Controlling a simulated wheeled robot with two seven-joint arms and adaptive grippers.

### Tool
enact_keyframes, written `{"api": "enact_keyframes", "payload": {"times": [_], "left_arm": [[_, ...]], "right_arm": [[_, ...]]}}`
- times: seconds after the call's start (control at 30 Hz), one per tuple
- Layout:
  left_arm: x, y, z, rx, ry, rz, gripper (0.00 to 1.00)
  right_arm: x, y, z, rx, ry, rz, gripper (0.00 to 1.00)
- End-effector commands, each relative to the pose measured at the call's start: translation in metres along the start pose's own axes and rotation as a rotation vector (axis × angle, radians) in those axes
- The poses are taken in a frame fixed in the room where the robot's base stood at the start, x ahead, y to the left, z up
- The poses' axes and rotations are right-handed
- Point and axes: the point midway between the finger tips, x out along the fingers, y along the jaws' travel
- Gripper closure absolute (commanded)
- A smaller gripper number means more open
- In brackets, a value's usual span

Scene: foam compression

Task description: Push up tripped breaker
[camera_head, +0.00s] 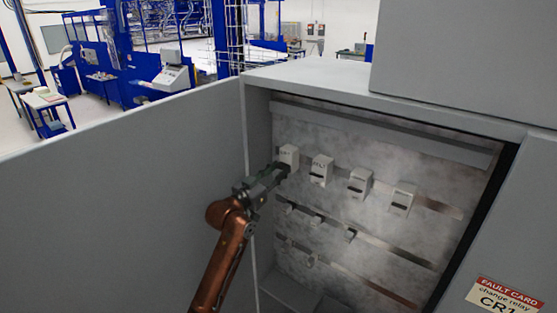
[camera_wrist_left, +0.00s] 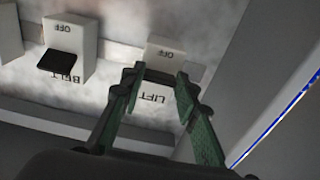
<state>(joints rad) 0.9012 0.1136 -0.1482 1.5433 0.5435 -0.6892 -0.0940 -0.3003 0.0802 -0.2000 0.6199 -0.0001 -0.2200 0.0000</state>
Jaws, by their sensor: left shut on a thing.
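Several white breakers sit in a row on the top rail of the open cabinet. The leftmost, the LIFT breaker (camera_head: 288,154), also shows upside down in the left wrist view (camera_wrist_left: 168,52), with OFF and LIFT printed on it. My left gripper (camera_head: 281,169) is at its lower front. The fingers hide part of this breaker. The BELT breaker (camera_wrist_left: 70,38) beside it has a black lever (camera_wrist_left: 60,64); it also shows in the head view (camera_head: 321,167).
Two more breakers (camera_head: 360,180) (camera_head: 403,196) stand to the right. Lower rails (camera_head: 380,248) carry small parts. The cabinet's left wall (camera_head: 256,130) is close to my gripper. A fault card (camera_head: 502,296) reading "change relay CR1" is on the right front.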

Motion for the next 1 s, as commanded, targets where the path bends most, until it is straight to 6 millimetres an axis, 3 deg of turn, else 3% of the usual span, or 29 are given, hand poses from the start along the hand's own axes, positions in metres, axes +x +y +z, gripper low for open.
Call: {"api": "enact_keyframes", "payload": {"times": [0.03,0.1,0.43,0.6,1.0], "left_arm": [[0.0,-0.001,-0.012,0.003,-0.033,-0.002,0.96],[0.0,-0.001,-0.014,0.003,-0.083,-0.002,0.96],[0.002,-0.001,-0.025,0.003,-0.329,-0.002,0.96],[0.004,-0.001,-0.028,0.003,-0.459,-0.002,0.96],[0.008,-0.001,-0.031,0.001,-0.649,-0.002,0.96]], "right_arm": [[-0.019,0.0,-0.003,0.0,0.001,0.0,0.28],[-0.033,0.001,-0.004,0.0,0.002,0.0,0.28],[-0.088,0.002,-0.011,0.001,0.004,0.0,0.28],[-0.099,0.003,-0.013,0.001,0.004,0.0,0.28],[-0.101,0.003,-0.013,0.001,0.004,0.0,0.28]]}}
